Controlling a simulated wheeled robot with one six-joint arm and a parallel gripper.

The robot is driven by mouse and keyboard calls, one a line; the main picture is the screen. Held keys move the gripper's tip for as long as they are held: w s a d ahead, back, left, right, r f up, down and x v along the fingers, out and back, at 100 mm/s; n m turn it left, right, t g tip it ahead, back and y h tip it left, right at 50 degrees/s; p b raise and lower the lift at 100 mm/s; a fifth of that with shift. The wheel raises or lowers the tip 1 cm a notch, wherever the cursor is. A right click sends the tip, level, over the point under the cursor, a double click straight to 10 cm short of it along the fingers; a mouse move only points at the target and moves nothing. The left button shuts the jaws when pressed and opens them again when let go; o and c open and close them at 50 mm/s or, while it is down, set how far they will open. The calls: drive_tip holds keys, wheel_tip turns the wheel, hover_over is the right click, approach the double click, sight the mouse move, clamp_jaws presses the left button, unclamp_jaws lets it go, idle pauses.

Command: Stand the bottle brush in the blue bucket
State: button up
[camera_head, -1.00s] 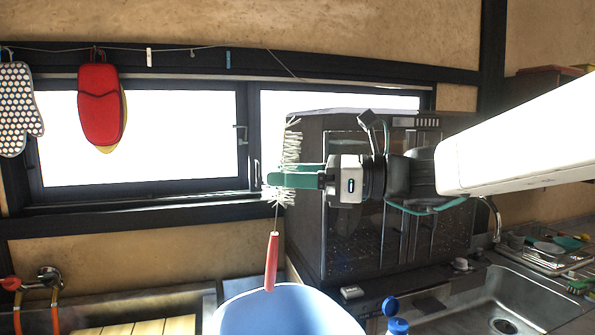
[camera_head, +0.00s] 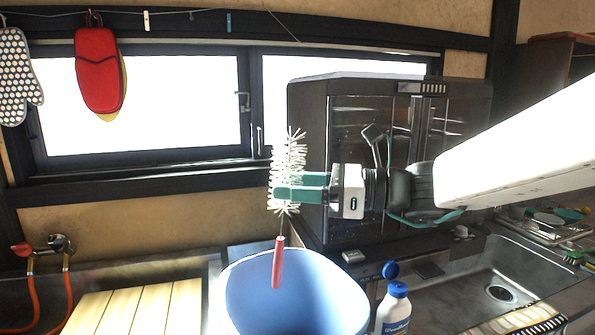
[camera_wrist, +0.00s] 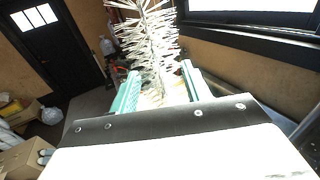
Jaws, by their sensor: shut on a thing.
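The bottle brush (camera_head: 288,165) has white bristles and a red handle (camera_head: 278,263). It hangs upright, handle down, in my gripper (camera_head: 275,193). The green fingers are shut on the lower part of its bristles. The blue bucket (camera_head: 243,296) stands below with its mouth up. In the head view the handle overlaps the bucket's opening; I cannot tell whether its lower tip is below the rim. The bucket's bottom is out of frame. In the wrist view the bristles (camera_wrist: 150,45) rise between the two green fingers.
A white bottle with a blue cap (camera_head: 395,308) stands right of the bucket. A metal sink (camera_head: 500,285) is farther right. A dark cabinet (camera_head: 345,150) stands behind my gripper. A slatted wooden board (camera_head: 140,308) lies to the left. Mitts hang by the window.

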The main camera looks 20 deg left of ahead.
wheel_tip(320, 180, down, 13)
idle(1.3)
drive_tip(key=shift+f, duration=0.1)
drive_tip(key=o, duration=1)
drive_tip(key=shift+o, duration=0.2)
drive_tip(key=d, duration=0.7)
drive_tip(key=shift+w+d, duration=0.3)
drive_tip(key=shift+d, duration=0.1)
